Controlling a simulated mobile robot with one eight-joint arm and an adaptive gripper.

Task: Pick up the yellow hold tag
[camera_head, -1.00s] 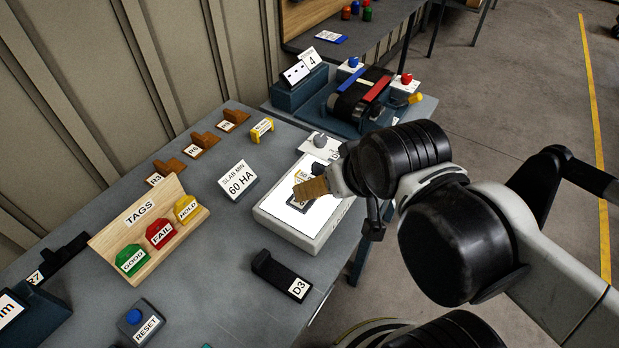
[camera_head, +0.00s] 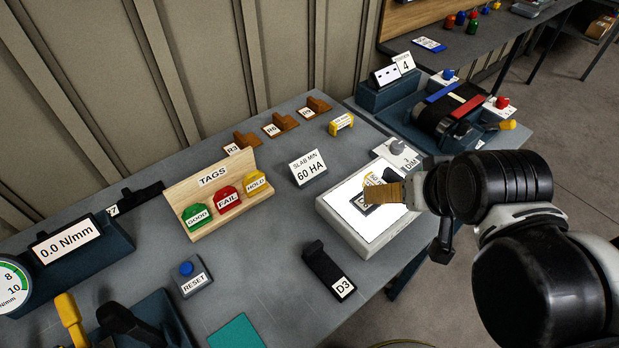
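The yellow HOLD tag (camera_head: 256,183) sits at the right end of the sloped wooden TAGS rack (camera_head: 181,192), beside the red FAIL tag (camera_head: 228,198) and the green GOOD tag (camera_head: 196,215). My gripper (camera_head: 400,194) is well to the right of the rack, over the white lit pad (camera_head: 341,226). A tan, flat piece (camera_head: 390,194) shows at its tip; I cannot tell if this is a fingertip or something held. The finger opening is hidden. A dark labelled piece with yellow on it (camera_head: 368,193) lies on the pad, partly covered by the tip.
The SLAB MIN 60 HA sign (camera_head: 308,168) stands between rack and pad. The D3 block (camera_head: 325,268) and RESET button box (camera_head: 190,277) are in front. Brown holders (camera_head: 281,124) and a yellow block (camera_head: 341,124) stand behind. Bare table lies between RESET and D3.

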